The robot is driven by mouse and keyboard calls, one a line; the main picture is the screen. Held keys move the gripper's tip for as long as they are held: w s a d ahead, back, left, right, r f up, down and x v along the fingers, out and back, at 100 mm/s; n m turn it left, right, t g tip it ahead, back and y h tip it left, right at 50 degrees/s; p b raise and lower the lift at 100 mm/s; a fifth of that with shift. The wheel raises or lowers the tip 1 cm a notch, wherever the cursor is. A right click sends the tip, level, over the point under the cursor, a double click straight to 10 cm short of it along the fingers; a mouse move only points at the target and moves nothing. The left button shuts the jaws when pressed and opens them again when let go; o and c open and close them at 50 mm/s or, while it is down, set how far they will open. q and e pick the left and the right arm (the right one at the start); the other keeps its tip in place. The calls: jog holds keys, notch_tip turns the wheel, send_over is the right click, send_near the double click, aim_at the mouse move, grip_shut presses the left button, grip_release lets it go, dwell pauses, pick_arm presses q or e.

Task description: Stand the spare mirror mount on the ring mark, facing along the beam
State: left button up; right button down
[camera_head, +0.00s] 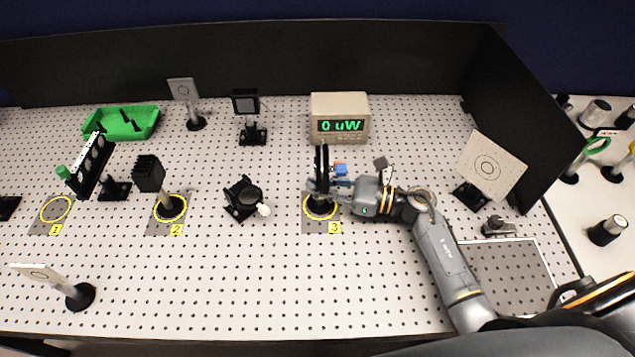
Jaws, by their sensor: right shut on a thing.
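The mirror mount (321,165) is a dark, upright piece seen almost edge-on, on a post with a round black base. Its base is at the yellow ring mark labelled 3 (334,226) and appears inside the ring. I cannot tell whether the base touches the table. My right gripper (326,186) comes in from the right and is shut on the mount's post, partly hiding it. My left gripper is not in view.
A power meter (340,118) reading 0 uW stands behind ring 3. A black mount (244,198) stands to its left, and a white card (491,166) to its right. Ring 2 (171,208) holds a black-topped post. Ring 1 (56,208) is empty. Front centre is clear.

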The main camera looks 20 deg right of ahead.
jog(key=shift+f, duration=0.25)
jog(key=shift+f, duration=0.1)
jog(key=c, duration=1.3)
grip_release()
